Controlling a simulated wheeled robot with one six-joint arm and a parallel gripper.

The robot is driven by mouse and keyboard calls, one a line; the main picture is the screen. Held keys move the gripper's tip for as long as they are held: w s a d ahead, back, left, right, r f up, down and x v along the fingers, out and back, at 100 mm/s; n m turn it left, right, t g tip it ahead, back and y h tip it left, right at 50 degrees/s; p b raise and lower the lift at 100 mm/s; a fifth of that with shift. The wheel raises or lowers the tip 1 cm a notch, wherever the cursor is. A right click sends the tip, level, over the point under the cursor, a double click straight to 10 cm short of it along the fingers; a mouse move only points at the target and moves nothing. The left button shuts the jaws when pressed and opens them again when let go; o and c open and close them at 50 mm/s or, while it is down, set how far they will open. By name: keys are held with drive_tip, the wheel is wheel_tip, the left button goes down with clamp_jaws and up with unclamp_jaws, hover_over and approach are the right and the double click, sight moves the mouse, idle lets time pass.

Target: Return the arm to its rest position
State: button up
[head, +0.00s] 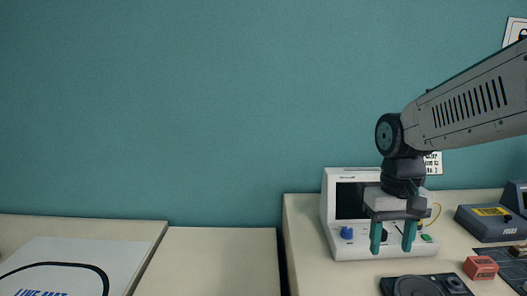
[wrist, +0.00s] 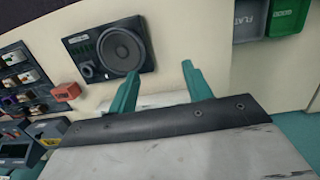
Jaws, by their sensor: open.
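My arm reaches in from the right in the head view. My gripper (head: 393,243) points down with its two teal fingers apart and nothing between them. It hangs in front of a white instrument (head: 372,246) with a dark screen and a blue knob. In the wrist view, my gripper's fingers (wrist: 162,92) are spread, with pale table top beyond them. A black speaker panel (wrist: 110,48) lies on the table beyond the fingers, and it also shows in the head view (head: 428,287).
A red block (head: 480,267) lies right of the speaker panel. A grey device (head: 492,222) stands at the right. Green (wrist: 287,17) and grey (wrist: 250,18) bins show at the wrist view's top right. The middle table (head: 210,262) is bare; a white printed board (head: 62,268) lies at left.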

drive_tip(key=s+r+t, duration=0.1)
drive_tip(key=s, duration=0.7)
drive_tip(key=s+d+r+t, duration=0.1)
drive_tip(key=s, duration=0.7)
drive_tip(key=shift+d+r+t, duration=0.3)
drive_tip(key=shift+r+t, duration=0.05)
drive_tip(key=shift+t, duration=0.05)
